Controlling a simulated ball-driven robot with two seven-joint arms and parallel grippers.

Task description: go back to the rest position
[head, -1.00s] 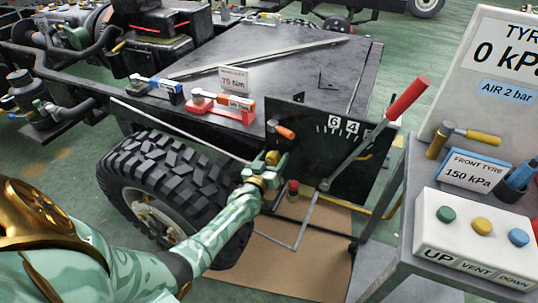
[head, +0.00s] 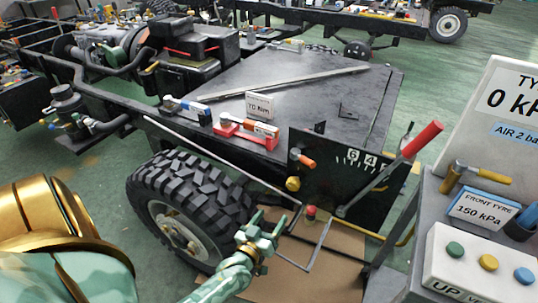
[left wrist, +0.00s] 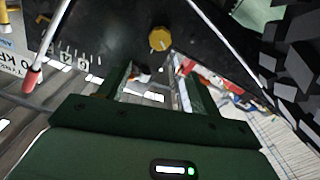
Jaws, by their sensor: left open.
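My left gripper (head: 263,236) is green with gold fittings and is open and empty. In the head view it stands in front of the black panel (head: 340,190), to the right of the front tyre (head: 190,200). In the left wrist view its two fingers (left wrist: 160,88) point towards the panel, with a yellow knob (left wrist: 159,39) beyond them. The knob also shows in the head view (head: 293,184), below an orange-handled part (head: 304,160). A gap shows between the fingers and the knob. My right gripper is not in view.
A red-handled lever (head: 422,140) rises from the panel's right side. A grey cart (head: 400,245) at the right carries a button box (head: 480,262), a hammer (head: 475,174) and a tyre gauge (head: 512,110). A bent metal rod (head: 318,245) stands near the gripper.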

